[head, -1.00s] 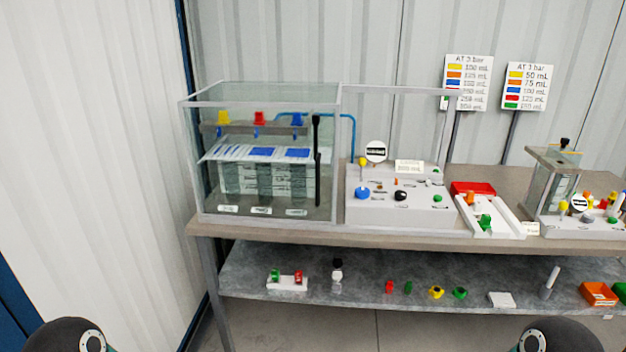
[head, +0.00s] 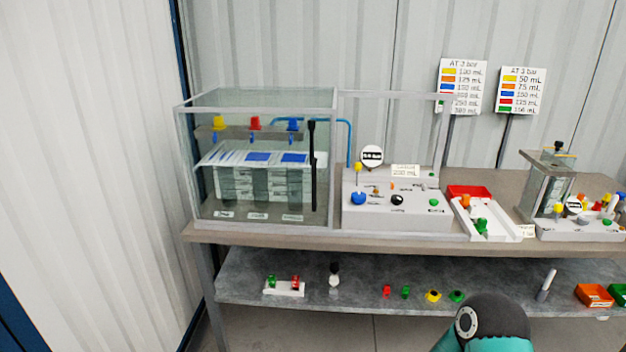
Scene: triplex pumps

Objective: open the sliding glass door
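The glass case (head: 186,165) stands on the left end of the bench top. Its front glass pane, with a black vertical handle (head: 313,165) near the right edge, covers the left half. An empty frame (head: 438,130) continues to the right around the control panel. Inside the case are yellow, red and blue nozzles on a rail, above several labelled containers. Neither gripper shows in the head view. A rounded arm part of mine is at the bottom right, in front of the lower shelf, well apart from the handle.
The control panel (head: 395,210) has a gauge, knobs and buttons. Right of it are a red tray (head: 470,190), a white tray and a smaller clear case (head: 546,185). Two signs stand behind. The lower shelf (head: 340,295) holds small coloured parts. Floor shows below it.

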